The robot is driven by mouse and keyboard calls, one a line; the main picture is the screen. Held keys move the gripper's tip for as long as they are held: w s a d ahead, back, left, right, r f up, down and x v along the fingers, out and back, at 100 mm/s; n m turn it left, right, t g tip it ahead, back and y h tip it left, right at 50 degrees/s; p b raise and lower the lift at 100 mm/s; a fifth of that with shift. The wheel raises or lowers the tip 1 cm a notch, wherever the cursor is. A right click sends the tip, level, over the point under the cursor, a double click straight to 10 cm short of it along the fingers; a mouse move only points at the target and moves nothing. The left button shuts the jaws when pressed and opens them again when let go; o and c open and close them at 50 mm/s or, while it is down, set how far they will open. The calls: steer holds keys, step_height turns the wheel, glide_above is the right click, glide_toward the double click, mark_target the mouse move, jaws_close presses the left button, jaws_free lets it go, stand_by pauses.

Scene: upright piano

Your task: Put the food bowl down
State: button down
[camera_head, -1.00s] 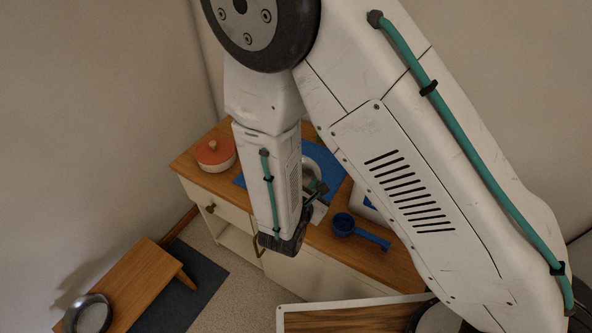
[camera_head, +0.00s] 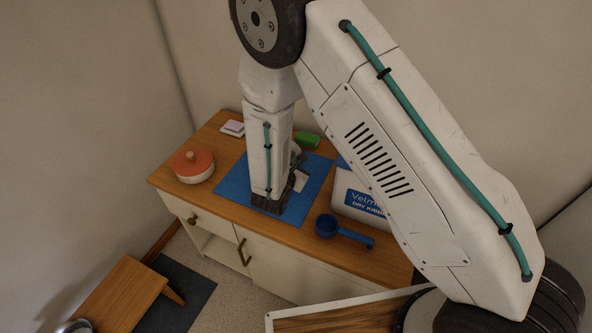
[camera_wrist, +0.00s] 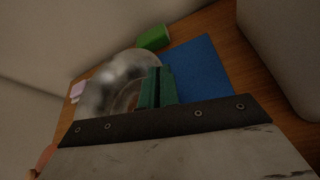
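A shiny metal food bowl (camera_wrist: 108,85) fills the left middle of the wrist view. My gripper (camera_wrist: 157,87), with green fingers, is closed at the bowl's right side and appears to pinch its rim. In the head view my gripper (camera_head: 297,163) is over the blue mat (camera_head: 235,188) on the wooden cabinet top, and my arm hides most of the bowl (camera_head: 296,149). The mat also shows in the wrist view (camera_wrist: 205,70), right of the bowl. I cannot tell whether the bowl touches the mat.
A pot with an orange lid (camera_head: 193,163) stands left of the mat. A blue scoop (camera_head: 340,231) and a kibble box (camera_head: 358,199) are at the right. A green block (camera_head: 307,140) and a pink-white item (camera_head: 232,128) lie behind. Another dish (camera_head: 75,326) sits on the low bench (camera_head: 115,300).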

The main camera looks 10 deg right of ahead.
steer(key=shift+w+f, duration=0.1)
steer(key=shift+f, duration=1.7)
steer(key=c, duration=1.6)
jaws_free()
steer(key=shift+c, duration=0.2)
steer(key=v, duration=1.2)
steer(key=shift+r, duration=0.1)
